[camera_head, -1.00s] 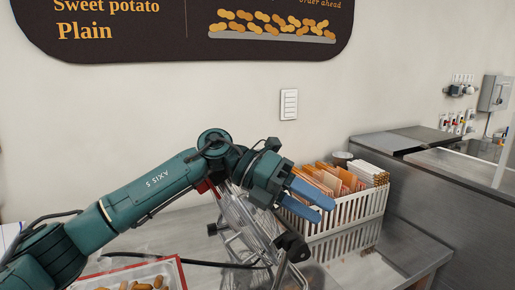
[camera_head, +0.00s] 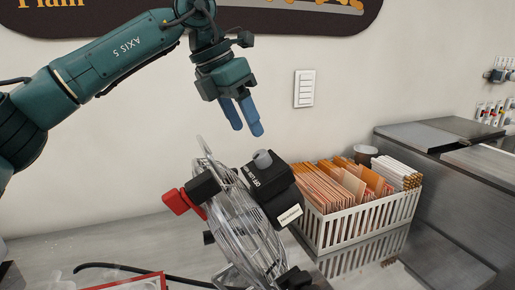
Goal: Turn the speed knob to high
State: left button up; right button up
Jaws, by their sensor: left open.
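The fan (camera_head: 236,222) stands on the counter in the lower middle of the head view, tilted, with a round wire cage. A black control box (camera_head: 272,190) is fixed at its upper right side, with white lettering and a small label. A grey speed knob (camera_head: 262,159) sticks up from the top of that box. My left gripper (camera_head: 248,132) hangs above the knob, pointing down. Its two blue fingers are apart and hold nothing. The fingertips are clear of the knob and slightly left of it. My right gripper is not in view.
A white slatted basket (camera_head: 362,224) with paper bags stands right of the fan. A red block (camera_head: 176,202) is at the fan's left side. A red-edged tray (camera_head: 135,283) is at bottom left. A black cable (camera_head: 130,270) lies on the counter. The wall holds a white switch panel (camera_head: 304,89).

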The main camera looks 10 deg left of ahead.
aim_at(259, 153)
pick_arm(q)
jog(key=x, duration=0.7)
jog(key=shift+r, duration=0.1)
jog(key=c, duration=1)
